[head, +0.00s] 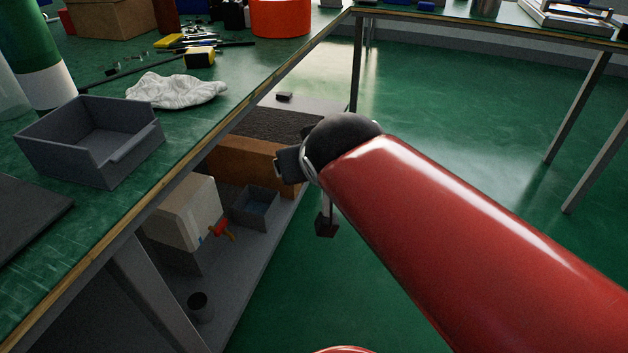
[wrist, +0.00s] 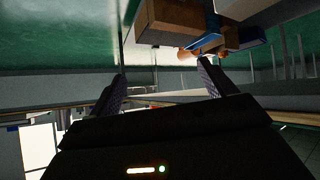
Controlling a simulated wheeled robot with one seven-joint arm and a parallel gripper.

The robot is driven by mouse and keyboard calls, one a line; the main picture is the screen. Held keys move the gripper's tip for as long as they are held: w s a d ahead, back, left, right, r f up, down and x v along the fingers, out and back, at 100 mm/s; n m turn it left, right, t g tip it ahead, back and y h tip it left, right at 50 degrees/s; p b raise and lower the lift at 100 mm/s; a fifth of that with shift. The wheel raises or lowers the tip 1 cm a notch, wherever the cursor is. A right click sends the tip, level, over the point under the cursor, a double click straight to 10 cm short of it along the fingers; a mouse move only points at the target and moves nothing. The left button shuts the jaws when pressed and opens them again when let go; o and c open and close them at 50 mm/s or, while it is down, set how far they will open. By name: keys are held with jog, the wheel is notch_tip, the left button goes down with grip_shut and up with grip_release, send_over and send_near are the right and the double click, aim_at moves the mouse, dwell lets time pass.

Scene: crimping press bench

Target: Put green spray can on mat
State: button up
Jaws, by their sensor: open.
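A large green and white cylinder (head: 38,50), which looks like the green spray can, stands upright on the bench at the far left of the head view, cut by the picture's edge. A flat dark grey slab (head: 28,222), possibly the mat, lies on the bench at the left edge, nearer to me, with nothing on its visible part. My gripper (head: 315,200) is off the bench's right side, beside the lower shelf and well away from both; my arm partly hides it. In the wrist view my gripper (wrist: 162,80) is open, with nothing between its fingers.
A grey open bin (head: 75,165) stands between can and slab. A white crumpled cloth (head: 176,90) and a yellow-black block (head: 199,58) lie beyond. The bench edge (head: 170,185) separates my gripper from these. Under it, a shelf (head: 262,255) holds boxes.

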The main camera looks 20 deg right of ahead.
jog(key=s+a+f+g+y, duration=0.1)
jog(key=s+f+g, duration=0.3)
jog(key=s+f, duration=0.4)
jog(key=shift+s+a+f+n+y, duration=0.3)
jog(key=shift+s+a+n+y, duration=0.15)
jog(key=shift+s, duration=0.75)
